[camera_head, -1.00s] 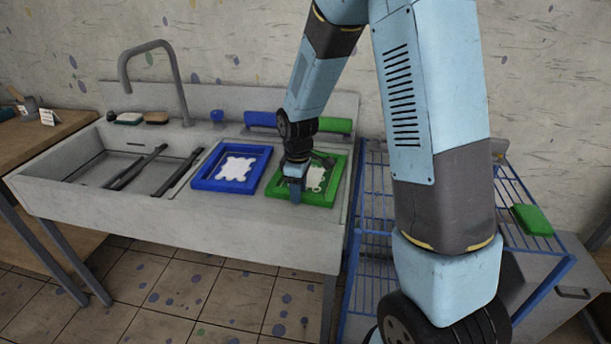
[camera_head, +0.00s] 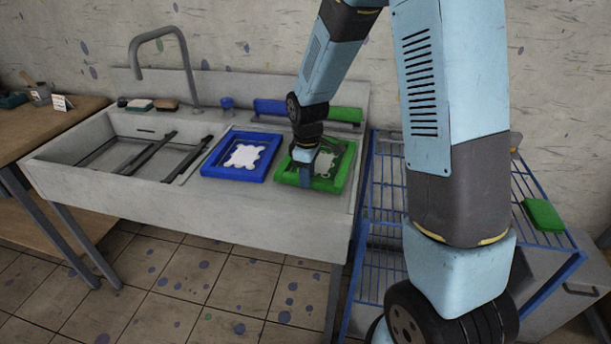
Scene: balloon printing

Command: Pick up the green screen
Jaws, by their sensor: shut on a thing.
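The green screen (camera_head: 345,172) is a green frame with a pale pattern in its middle. It lies on the right part of the grey sink counter, and its front edge seems slightly raised, though this is hard to tell. My gripper (camera_head: 305,178) points down at the screen's front left side and is shut on its frame. The gripper and wrist hide part of the screen's left side.
A blue screen (camera_head: 210,168) with a white pattern lies just left of the green one. The sink basin (camera_head: 120,150) with dark bars and a tap (camera_head: 187,70) is further left. A blue wire rack (camera_head: 385,200) stands right, with a green block (camera_head: 543,214) on it.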

